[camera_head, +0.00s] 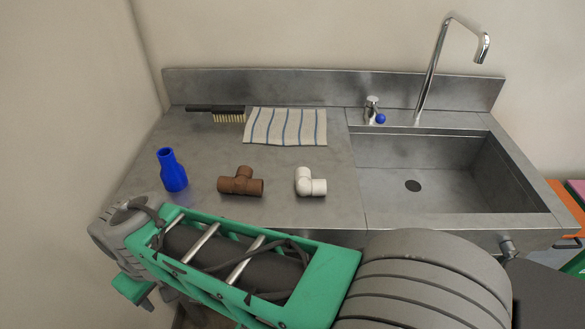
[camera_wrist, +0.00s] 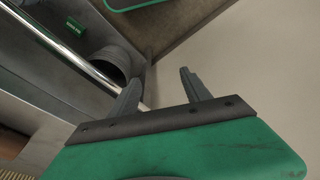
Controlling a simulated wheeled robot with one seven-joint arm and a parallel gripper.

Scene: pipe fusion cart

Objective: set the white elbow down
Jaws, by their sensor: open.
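The white elbow (camera_head: 309,182) lies on the steel counter (camera_head: 200,150) in the head view, right of the brown tee and left of the sink. Nothing touches it. My gripper (camera_wrist: 158,83) shows in the wrist view with its two fingers apart and nothing between them. The wrist view does not show the elbow. In the head view my arm crosses the front of the counter, and I cannot make out the fingertips there.
A brown tee (camera_head: 241,182) and a blue reducer (camera_head: 172,170) stand left of the elbow. A striped cloth (camera_head: 285,126) and a brush (camera_head: 216,112) lie at the back. The sink (camera_head: 440,170) with its tall faucet (camera_head: 432,70) is at the right. Bare counter surrounds the elbow.

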